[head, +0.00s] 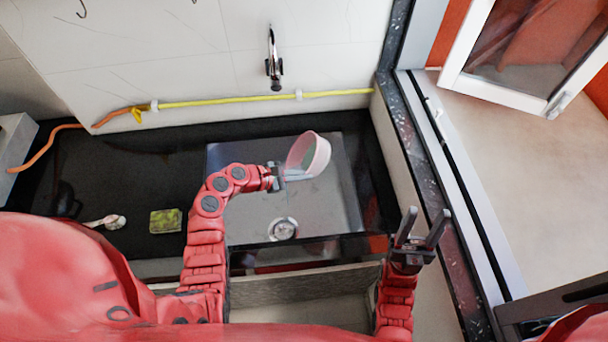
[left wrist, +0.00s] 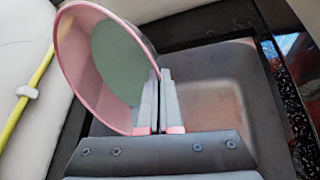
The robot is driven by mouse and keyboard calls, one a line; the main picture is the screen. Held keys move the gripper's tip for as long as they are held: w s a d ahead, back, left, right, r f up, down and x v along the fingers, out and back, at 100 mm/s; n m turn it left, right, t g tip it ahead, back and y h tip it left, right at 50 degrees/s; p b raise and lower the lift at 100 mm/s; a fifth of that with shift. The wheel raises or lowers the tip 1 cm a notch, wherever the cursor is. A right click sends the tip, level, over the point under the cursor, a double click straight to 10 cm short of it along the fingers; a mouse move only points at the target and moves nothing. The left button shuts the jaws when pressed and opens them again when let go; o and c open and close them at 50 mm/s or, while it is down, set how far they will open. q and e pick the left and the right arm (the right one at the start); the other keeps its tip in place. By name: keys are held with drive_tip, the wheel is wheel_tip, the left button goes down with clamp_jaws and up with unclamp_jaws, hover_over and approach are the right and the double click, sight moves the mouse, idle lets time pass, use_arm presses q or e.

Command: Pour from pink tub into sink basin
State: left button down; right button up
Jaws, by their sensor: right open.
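The pink tub (head: 310,153) is held over the sink basin (head: 335,205) in the head view. It is tilted well onto its side, with a greenish inside showing. My left gripper (head: 290,176) is shut on the tub's rim. In the left wrist view the two fingers (left wrist: 160,105) pinch the wall of the tub (left wrist: 78,60), and the grey basin (left wrist: 215,90) lies below. I cannot see anything flowing out of the tub. The drain (head: 283,229) shows at the near side of the basin. My right gripper (head: 423,226) is open and empty, to the right of the basin.
A tap (head: 274,66) sticks out from the wall behind the basin. A yellow pipe (head: 220,101) runs along the wall. A green sponge-like block (head: 165,221) and a small white item (head: 104,222) lie on the black counter (head: 110,170) at left. An open window (head: 530,50) stands at right.

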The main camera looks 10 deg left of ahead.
idle(0.6)
use_arm(q)
drive_tip(key=shift+s+a+r+t+h+b, duration=0.15)
drive_tip(key=shift+a+t+h+b, duration=0.25)
drive_tip(key=shift+h+b, duration=0.35)
drive_tip(key=shift+r, duration=0.1)
